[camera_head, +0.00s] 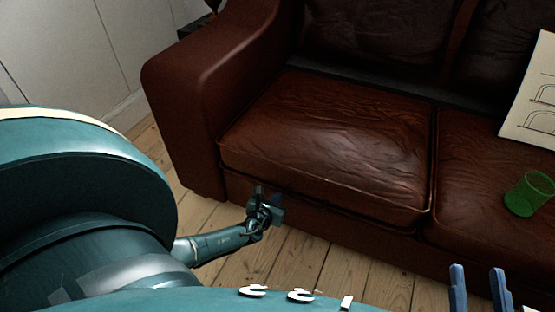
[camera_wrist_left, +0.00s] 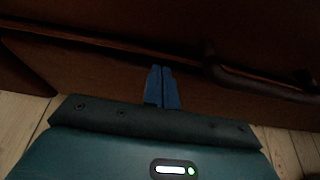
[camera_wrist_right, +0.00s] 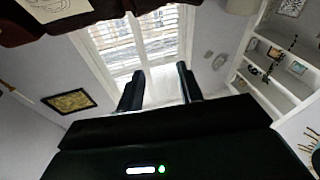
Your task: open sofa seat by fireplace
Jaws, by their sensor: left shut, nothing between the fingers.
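The brown leather sofa (camera_head: 215,80) fills the back of the head view. Its left seat (camera_head: 330,140) lies flat and level beside the right seat (camera_head: 485,175). My left gripper (camera_head: 268,200) is low at the sofa's front, below the left seat's front edge. In the left wrist view my left gripper (camera_wrist_left: 162,80) is shut and empty, pointing at the dark front panel. A dark bar handle (camera_wrist_left: 262,84) is just right of its fingertips, apart from them in the picture. My right gripper (camera_head: 480,285) is open and empty at the lower right; it also shows in the right wrist view (camera_wrist_right: 160,80).
Floorboards (camera_head: 300,258) lie bare before the sofa. A white wall (camera_head: 70,50) stands at the left. The right wrist view shows a window (camera_wrist_right: 130,45) and shelves (camera_wrist_right: 275,70).

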